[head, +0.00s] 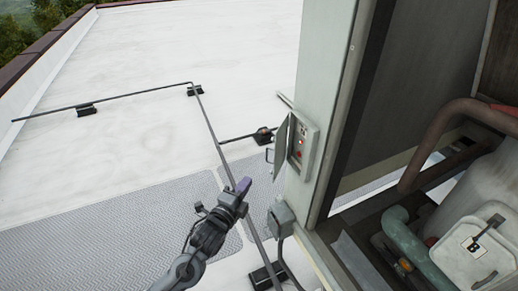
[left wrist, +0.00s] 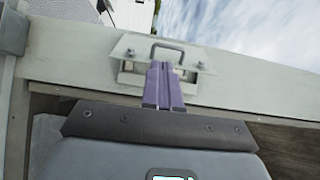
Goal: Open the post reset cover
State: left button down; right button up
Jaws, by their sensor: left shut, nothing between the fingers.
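A small pale control box (head: 306,148) is fixed to the cabinet's corner post. Its face shows a red button (head: 299,154) and other small parts. A grey cover (head: 281,142) with a loop handle (head: 270,155) stands out at an angle from the box's left side, so the face is exposed. In the left wrist view, the cover plate (left wrist: 130,46) shows with its U-shaped handle (left wrist: 167,47) and two bolt heads. My left gripper (head: 244,186) has its purple fingers shut and empty, lower left of the cover, apparently apart from it. In the wrist view its fingertips (left wrist: 164,66) overlap the plate's lower edge.
The cabinet post (head: 323,100) rises right of the gripper. A grey junction box (head: 280,218) sits low on the post. A thin pipe (head: 212,130) runs along the white roof on black supports. Pipes and a tank (head: 472,245) lie at lower right. Open roof extends left.

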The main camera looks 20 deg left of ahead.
aim_at(276, 147)
pick_arm(q)
jog(key=w+r+p, duration=0.1)
jog(key=w+p, duration=0.1)
jog(key=w, duration=0.8)
jog(key=shift+w+r, duration=0.15)
jog(key=shift+r, duration=0.25)
pick_arm(e)
jog(key=shift+v, duration=1.1)
jog(key=shift+w+a, duration=0.1)
